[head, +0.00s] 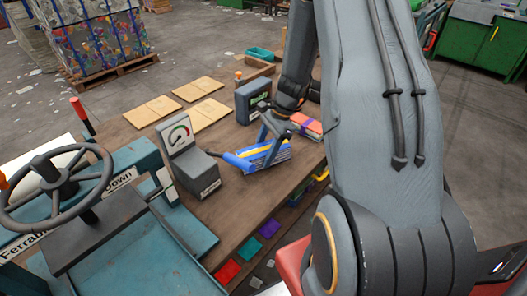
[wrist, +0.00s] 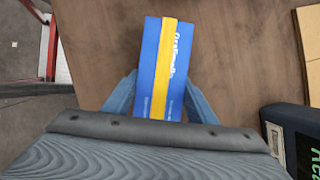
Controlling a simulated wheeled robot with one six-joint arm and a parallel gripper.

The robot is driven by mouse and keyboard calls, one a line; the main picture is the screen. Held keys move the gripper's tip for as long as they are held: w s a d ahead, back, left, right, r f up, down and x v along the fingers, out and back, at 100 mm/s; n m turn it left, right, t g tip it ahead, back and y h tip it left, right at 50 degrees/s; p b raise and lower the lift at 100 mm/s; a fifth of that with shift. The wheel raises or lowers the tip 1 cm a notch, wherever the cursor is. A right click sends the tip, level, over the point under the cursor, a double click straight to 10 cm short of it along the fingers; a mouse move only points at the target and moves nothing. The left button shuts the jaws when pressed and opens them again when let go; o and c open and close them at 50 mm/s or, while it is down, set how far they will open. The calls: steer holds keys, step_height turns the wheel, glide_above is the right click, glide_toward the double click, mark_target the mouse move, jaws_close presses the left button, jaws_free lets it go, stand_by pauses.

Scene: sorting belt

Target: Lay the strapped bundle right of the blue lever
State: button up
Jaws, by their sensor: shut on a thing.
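The strapped bundle (head: 276,155) is blue with a yellow strap around it. My gripper (head: 266,147) is shut on it, over the wooden table. In the wrist view the bundle (wrist: 150,62) lies between the two blue fingers (wrist: 160,103), its far end sticking out past them. The blue lever (head: 236,161) reaches out from the low grey box of the dial unit (head: 199,175), just left of the bundle in the head view. I cannot tell whether lever and bundle touch, or whether the bundle rests on the table.
A second bundle (head: 308,126), red and orange with a purple strap, lies behind right near the table edge. A dark display box (head: 251,102) stands behind my gripper. Flat cardboard pieces (head: 152,112) lie at the back left. The wooden table (head: 240,195) is clear in front.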

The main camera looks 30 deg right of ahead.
steer(key=shift+f, duration=0.15)
steer(key=o, duration=1.5)
steer(key=shift+c, duration=0.2)
steer(key=b+v, duration=0.3)
steer(key=v, duration=0.9)
